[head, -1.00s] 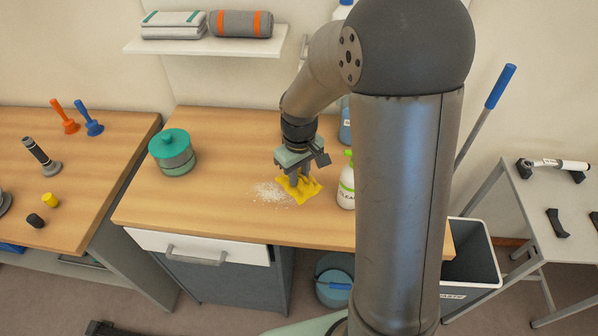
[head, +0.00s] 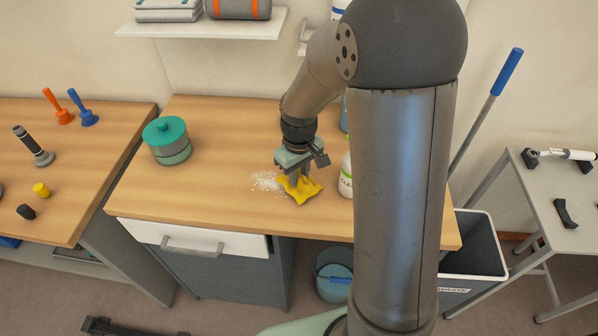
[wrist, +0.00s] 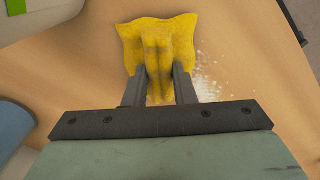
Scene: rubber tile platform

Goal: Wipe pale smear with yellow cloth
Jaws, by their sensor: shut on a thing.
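The yellow cloth (head: 301,190) lies crumpled on the wooden counter, and my gripper (head: 297,178) is shut on it from above. In the wrist view the cloth (wrist: 158,40) is pinched into a fold between the two dark fingers of my gripper (wrist: 159,90). The pale smear (head: 266,181) is a patch of white specks on the counter, just left of the cloth in the head view. It also shows right of the cloth in the wrist view (wrist: 207,87). Whether more of it lies under the cloth is hidden.
A teal-lidded canister (head: 167,141) stands on the counter (head: 215,205) to the left. A white spray bottle (head: 346,174) stands close right of the cloth, partly behind my arm. A waste bin (head: 470,250) is at the right. The counter left of the smear is clear.

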